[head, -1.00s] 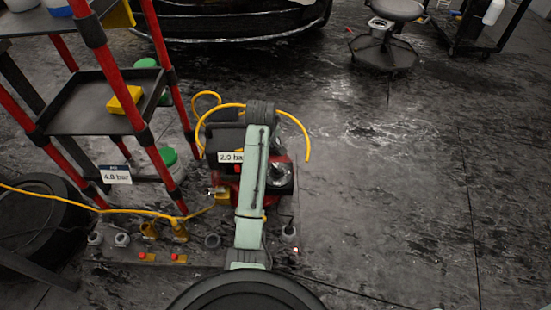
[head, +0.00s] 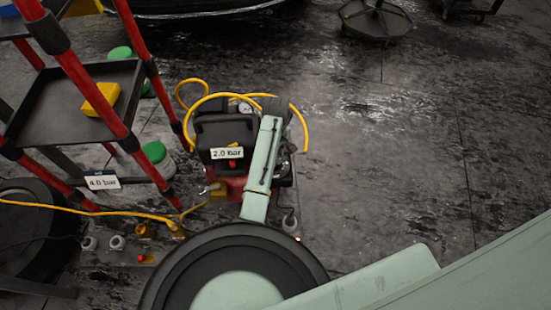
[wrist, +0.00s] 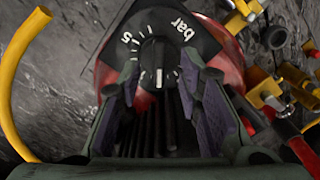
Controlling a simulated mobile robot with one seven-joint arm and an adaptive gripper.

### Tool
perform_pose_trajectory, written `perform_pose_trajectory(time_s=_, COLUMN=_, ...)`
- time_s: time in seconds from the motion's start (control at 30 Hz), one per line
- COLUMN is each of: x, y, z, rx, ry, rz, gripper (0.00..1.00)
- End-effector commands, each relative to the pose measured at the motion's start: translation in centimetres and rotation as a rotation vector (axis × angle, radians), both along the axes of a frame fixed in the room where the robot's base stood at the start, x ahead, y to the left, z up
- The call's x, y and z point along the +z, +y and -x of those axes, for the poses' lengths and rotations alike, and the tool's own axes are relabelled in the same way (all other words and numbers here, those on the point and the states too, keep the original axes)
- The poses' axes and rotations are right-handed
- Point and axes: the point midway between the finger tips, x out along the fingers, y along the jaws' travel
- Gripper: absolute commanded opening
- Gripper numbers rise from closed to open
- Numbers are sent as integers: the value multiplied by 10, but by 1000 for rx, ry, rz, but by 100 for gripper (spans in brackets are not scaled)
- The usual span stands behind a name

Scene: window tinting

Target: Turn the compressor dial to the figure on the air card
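The air card (head: 102,180) on the red-legged rack reads "4.0 bar" in the head view. The compressor (head: 223,135) stands on the floor, and its front label (head: 227,153) reads "2.0 bar". Its black dial (wrist: 158,62) shows in the wrist view, on a dark plate lettered "bar" and "5". A white mark on the knob points down in that picture. My gripper (wrist: 161,72) is open, its two fingers either side of the knob with gaps visible. The plate's lower figures are hidden. In the head view my arm covers the dial.
A yellow hose (head: 225,96) loops over the compressor, and another (head: 90,210) runs across the floor to the left. The rack (head: 70,75) stands close on the left. Brass fittings (wrist: 265,90) lie beside the compressor.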

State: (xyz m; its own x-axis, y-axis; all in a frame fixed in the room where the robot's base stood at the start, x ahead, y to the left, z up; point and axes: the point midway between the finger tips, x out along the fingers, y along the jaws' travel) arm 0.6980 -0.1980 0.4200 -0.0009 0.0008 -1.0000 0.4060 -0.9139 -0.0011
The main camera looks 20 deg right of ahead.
Motion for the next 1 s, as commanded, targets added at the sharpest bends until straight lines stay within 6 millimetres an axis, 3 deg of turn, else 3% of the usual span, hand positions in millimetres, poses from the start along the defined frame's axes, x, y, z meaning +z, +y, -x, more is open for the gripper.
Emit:
perform_pose_trajectory(time_s=0.23, x=-31, y=0, z=0, rx=0, ry=0, rz=0, gripper=32)
perform_pose_trajectory(time_s=0.6, x=-37, y=0, z=0, rx=0, ry=0, rz=1, gripper=32)
perform_pose_trajectory(time_s=1.0, x=-36, y=0, z=0, rx=0, ry=-1, rz=1, gripper=6)
